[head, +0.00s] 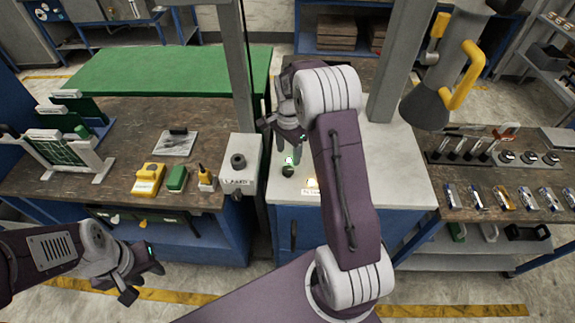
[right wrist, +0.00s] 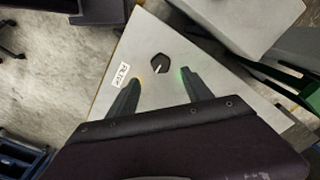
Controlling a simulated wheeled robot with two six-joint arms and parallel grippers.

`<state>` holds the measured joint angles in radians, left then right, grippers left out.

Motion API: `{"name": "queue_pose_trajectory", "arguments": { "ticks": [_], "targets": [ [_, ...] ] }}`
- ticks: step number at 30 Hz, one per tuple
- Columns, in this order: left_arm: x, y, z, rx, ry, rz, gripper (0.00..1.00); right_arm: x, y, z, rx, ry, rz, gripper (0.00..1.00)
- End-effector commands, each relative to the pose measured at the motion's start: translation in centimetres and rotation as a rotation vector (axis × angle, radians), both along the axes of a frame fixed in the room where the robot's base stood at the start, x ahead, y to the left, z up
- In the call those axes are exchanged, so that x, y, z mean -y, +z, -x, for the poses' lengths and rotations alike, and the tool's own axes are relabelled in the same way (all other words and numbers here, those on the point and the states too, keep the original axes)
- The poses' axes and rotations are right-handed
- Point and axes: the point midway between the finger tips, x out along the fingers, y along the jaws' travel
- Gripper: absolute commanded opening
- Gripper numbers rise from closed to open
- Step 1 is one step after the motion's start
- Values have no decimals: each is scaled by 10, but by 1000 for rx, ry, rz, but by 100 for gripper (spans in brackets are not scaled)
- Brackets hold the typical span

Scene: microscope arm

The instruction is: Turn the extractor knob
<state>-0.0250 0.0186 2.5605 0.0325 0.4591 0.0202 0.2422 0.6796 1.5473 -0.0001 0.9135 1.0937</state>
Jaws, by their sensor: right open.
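A black knob (right wrist: 159,63) with a white pointer line sits on the pale bench top in the right wrist view, with a small white label (right wrist: 121,74) beside it. In the head view the dark knob (head: 288,171) is near the front of the white bench top, just below my right gripper (head: 289,145). My right gripper is open and empty; in the right wrist view its two fingers (right wrist: 157,86) are spread, pointing toward the knob and apart from it. My left gripper (head: 146,280) is open and empty, low at the left, away from the benches.
A grey box with a dial (head: 239,176) stands left of the white bench top (head: 400,180). An extractor hood with a yellow handle (head: 465,76) hangs at the upper right. Yellow and green items (head: 148,179) stand on the left bench; tools and bottles (head: 502,198) line the right bench.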

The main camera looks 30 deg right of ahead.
Motion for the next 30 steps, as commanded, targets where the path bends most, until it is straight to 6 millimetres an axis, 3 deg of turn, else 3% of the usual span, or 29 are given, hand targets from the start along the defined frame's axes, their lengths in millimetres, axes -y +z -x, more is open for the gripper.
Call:
{"name": "queue_pose_trajectory", "arguments": {
  "ticks": [10,15,21,22,28,30],
  "targets": [
    [0,19,0,1,0,0,36,-1,-66,2,-6,0,-2,59],
    [0,21,0,0,0,0,36,0,-79,1,-1,1,-1,59],
    [0,20,0,1,0,0,36,0,-80,0,0,1,0,59],
    [0,20,0,1,0,0,36,0,-80,0,0,1,0,56],
    [0,20,0,0,0,0,36,0,-80,0,0,1,0,0],
    [0,20,0,0,0,0,36,0,-80,0,0,1,0,0]
  ]
}}
